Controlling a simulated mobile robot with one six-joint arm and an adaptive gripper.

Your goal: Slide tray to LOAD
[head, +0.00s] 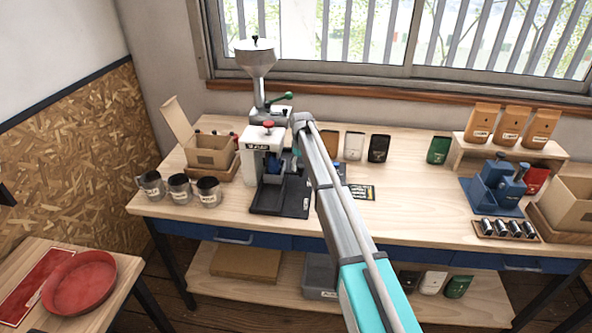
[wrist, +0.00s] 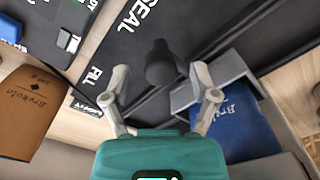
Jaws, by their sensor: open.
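The grey tray (wrist: 226,67) holds a blue bag (wrist: 240,122) in the wrist view. A dark knob (wrist: 160,64) stands beside it, between and just beyond my fingertips. My gripper (wrist: 161,86) is open, with one finger on each side of the knob's near end; I cannot tell whether they touch. The right finger is close to the tray's edge. The black base (wrist: 112,45) carries the words SEAL and FILL; no LOAD mark is readable. In the head view, the base (head: 263,203) sits under the white machine (head: 257,142), and my arm hides part of it.
A brown bag (wrist: 27,98) lies left in the wrist view. On the bench, several jars (head: 180,188) and an open carton (head: 210,151) stand left of the machine. Dark and green pouches (head: 378,148) stand behind. The bench top (head: 410,205) right of my arm is mostly clear.

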